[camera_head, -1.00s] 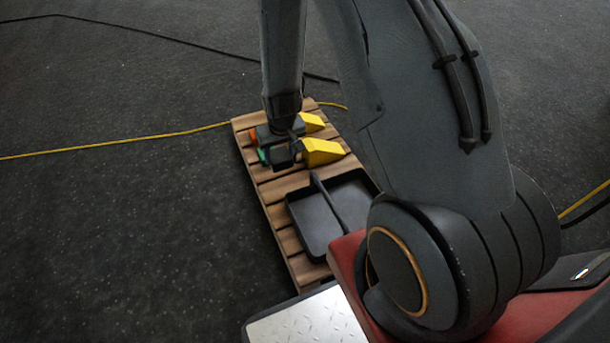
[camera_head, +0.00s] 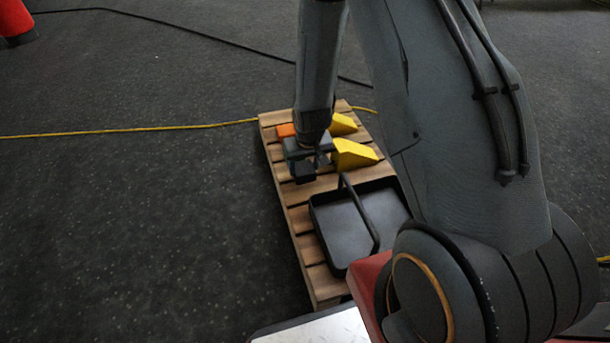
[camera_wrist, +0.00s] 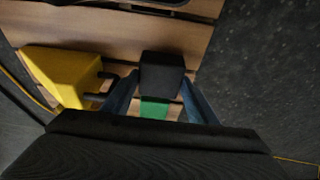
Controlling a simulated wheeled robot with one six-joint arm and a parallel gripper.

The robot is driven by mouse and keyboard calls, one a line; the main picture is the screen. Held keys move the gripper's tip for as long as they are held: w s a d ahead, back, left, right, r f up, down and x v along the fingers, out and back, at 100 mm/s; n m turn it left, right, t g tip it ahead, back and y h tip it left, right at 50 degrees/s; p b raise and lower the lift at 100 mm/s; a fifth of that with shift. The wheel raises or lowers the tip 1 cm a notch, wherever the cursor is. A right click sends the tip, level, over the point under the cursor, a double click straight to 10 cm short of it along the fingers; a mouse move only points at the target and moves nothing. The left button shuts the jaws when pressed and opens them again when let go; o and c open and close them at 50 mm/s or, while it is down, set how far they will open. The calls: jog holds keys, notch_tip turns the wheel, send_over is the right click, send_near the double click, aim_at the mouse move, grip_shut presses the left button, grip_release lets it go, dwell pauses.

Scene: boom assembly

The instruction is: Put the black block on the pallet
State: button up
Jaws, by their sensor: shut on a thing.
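My gripper (camera_head: 308,160) is over the far half of the wooden pallet (camera_head: 325,284), close to its left edge in the head view. It is shut on the black block (camera_head: 304,173). In the wrist view the black block (camera_wrist: 161,75) sits between my two fingers (camera_wrist: 160,100). A green piece (camera_wrist: 154,108) shows just beyond the block's lower edge there; I cannot tell if they touch. I cannot tell whether the block rests on the slats or hangs a little above them.
Two yellow wedges (camera_head: 355,154) (camera_head: 342,124) and an orange piece (camera_head: 285,131) are on the pallet around my gripper. A black tray with a handle (camera_head: 334,242) fills the near part. A yellow cable (camera_head: 130,132) runs along the floor. A red object (camera_head: 15,22) stands far left.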

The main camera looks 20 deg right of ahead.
aim_at(305, 170)
jog(key=shift+f+b, duration=0.7)
jog(key=shift+f, duration=0.9)
jog(key=shift+f, duration=0.1)
jog(key=o, duration=1.2)
